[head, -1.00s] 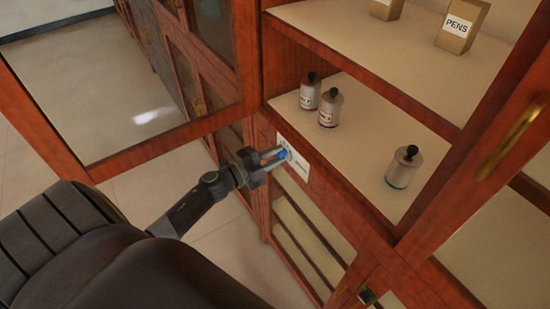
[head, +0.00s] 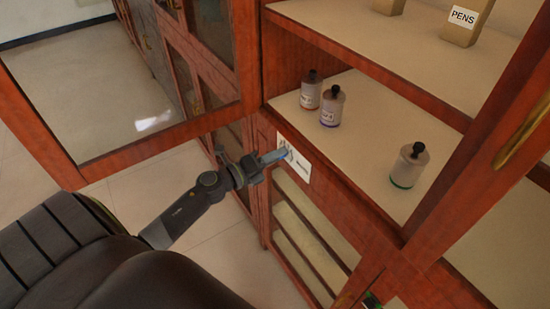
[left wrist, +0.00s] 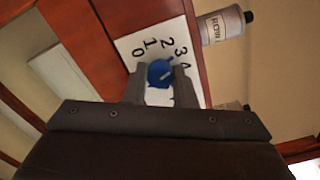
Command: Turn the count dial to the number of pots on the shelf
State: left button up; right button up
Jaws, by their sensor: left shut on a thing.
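The count dial is a blue knob (left wrist: 160,73) on a white plate (head: 299,170) with the numbers 0 to 4 around it. My left gripper (head: 281,155) is shut on the knob, one finger on each side, in the left wrist view. A pale mark shows on the knob's face; I cannot tell which number it points to. On the shelf (head: 372,120) above stand three grey pots with black tops: one at the back (head: 311,91), one beside it (head: 332,107), and one apart at the right (head: 410,166). My right gripper is not in view.
A glazed cabinet door (head: 150,158) stands open at the left. The upper shelf holds boxes, one labelled PENS (head: 465,22). Another door with a brass handle (head: 522,135) is at the right. Glazed panels lie below the dial plate.

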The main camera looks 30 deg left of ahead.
pick_arm(q)
jog(key=shift+f, duration=0.15)
dwell(0.4)
jog(key=o, duration=1)
jog(key=shift+m, duration=0.3)
jog(key=b+v, duration=0.2)
jog(key=v, duration=1.5)
jog(key=shift+s+b, duration=0.25)
jog(key=shift+b, duration=0.1)
